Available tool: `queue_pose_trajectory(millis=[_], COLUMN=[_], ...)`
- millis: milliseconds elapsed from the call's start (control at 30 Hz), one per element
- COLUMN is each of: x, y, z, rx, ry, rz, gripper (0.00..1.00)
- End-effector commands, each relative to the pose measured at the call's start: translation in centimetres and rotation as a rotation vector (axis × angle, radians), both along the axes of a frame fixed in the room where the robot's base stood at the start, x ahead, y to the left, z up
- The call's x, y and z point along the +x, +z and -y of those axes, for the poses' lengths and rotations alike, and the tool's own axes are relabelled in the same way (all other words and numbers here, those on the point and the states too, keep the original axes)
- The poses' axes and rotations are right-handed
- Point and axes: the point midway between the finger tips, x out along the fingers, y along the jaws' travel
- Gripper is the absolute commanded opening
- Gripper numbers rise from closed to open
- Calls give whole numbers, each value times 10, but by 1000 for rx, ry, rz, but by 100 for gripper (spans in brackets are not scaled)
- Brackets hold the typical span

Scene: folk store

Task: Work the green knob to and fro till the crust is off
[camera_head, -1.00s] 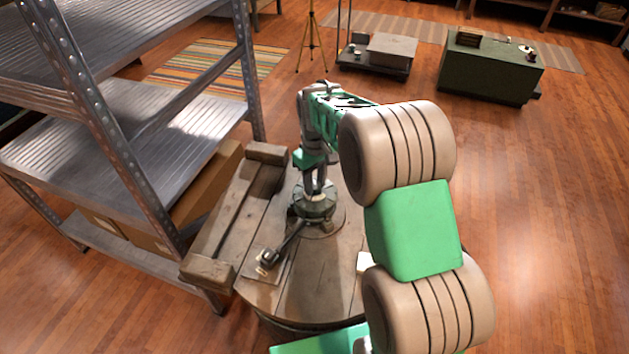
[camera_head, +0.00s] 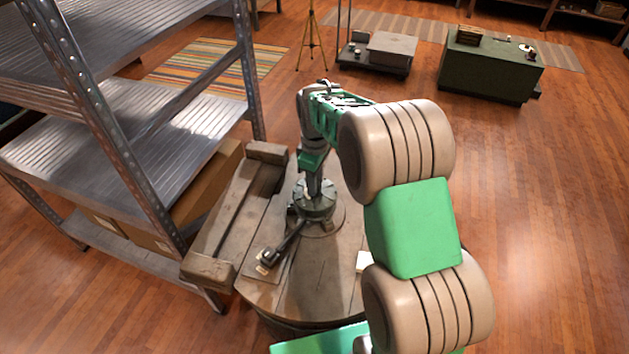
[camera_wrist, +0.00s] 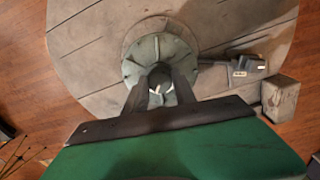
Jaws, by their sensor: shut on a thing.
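The green knob (camera_head: 315,205) is a round, notched, grey-green piece standing on a round base on the wooden drum top (camera_head: 320,285). My gripper (camera_head: 314,188) points straight down over its centre. In the wrist view my gripper (camera_wrist: 158,93) has both fingers closed on the middle of the knob (camera_wrist: 133,72), around a small pale part. The fingers hide much of the knob's centre. A dark lever (camera_head: 285,243) reaches out from the base; it also shows in the wrist view (camera_wrist: 235,65). I cannot make out crust on the knob.
A wooden bench-like frame (camera_head: 235,215) stands close along the drum's left side. A metal shelf (camera_head: 150,120) rises beyond it. A pale block (camera_head: 362,262) lies right of the knob. Open wooden floor (camera_head: 550,200) lies to the right.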

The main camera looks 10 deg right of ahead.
Motion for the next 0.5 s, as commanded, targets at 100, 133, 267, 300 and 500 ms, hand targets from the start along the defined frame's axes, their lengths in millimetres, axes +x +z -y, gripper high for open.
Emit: queue_pose_trajectory(millis=[100, 133, 267, 300, 500], x=[3, 3, 3, 3, 1], y=[3, 3, 3, 2, 1], z=[0, 0, 0, 0, 0], rx=[1, 1, 0, 1, 0], ry=[1, 1, 0, 0, -1], rz=[9, 9, 10, 9, 5], gripper=[0, 0, 35, 39, 54])
